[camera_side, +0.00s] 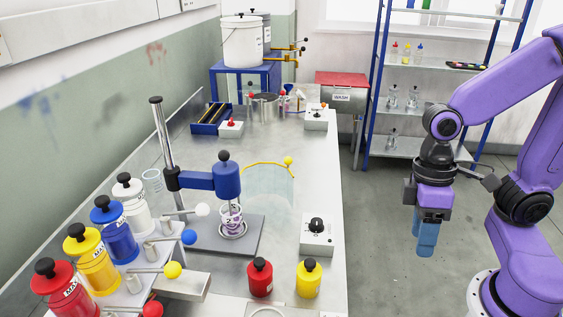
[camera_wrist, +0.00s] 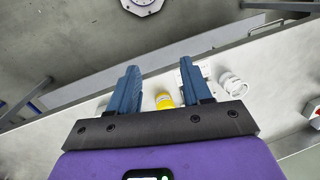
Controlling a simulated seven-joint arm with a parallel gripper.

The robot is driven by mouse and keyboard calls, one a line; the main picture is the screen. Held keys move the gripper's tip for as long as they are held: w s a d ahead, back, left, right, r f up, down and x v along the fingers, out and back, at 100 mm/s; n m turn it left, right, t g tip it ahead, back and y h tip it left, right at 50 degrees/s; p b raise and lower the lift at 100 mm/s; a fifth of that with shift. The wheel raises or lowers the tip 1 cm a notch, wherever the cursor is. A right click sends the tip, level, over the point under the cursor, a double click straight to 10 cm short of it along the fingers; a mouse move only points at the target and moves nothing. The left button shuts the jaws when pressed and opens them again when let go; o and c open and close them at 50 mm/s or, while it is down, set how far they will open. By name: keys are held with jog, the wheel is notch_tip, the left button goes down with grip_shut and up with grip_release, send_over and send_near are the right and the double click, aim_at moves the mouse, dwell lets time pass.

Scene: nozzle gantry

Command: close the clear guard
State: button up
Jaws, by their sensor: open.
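The clear guard (camera_side: 268,186) is a faint see-through panel with a yellow rim and a yellow ball knob (camera_side: 288,160). In the side view it stands over the bench, right of and behind the blue nozzle head (camera_side: 227,180). The nozzle head sits on a steel post above a grey base plate, with a small clear coiled piece under it. My gripper (camera_side: 427,240) hangs off the bench's right side, over the floor, well apart from the guard. Its blue fingers (camera_wrist: 160,85) are spread and empty in the wrist view. I cannot make out the guard there.
A control box with a black knob (camera_side: 317,235) stands on the bench's right edge. Red (camera_side: 260,278) and yellow (camera_side: 308,279) bottles stand in front. A blue shelf rack (camera_side: 410,98) stands behind my arm. The floor between is clear.

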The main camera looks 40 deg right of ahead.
jog(key=w+a+m+g+y, duration=0.2)
jog(key=w+m+y, duration=0.2)
jog(key=w+m, duration=0.55)
jog(key=m+t+y, duration=0.7)
jog(key=m+t, duration=0.4)
jog(key=m, duration=0.9)
send_near(288, 162)
jog(key=x, duration=0.6)
jog(key=w+x, duration=0.1)
jog(key=x, duration=0.2)
jog(key=shift+w+f, duration=0.15)
jog(key=shift+f, duration=0.2)
grip_shut()
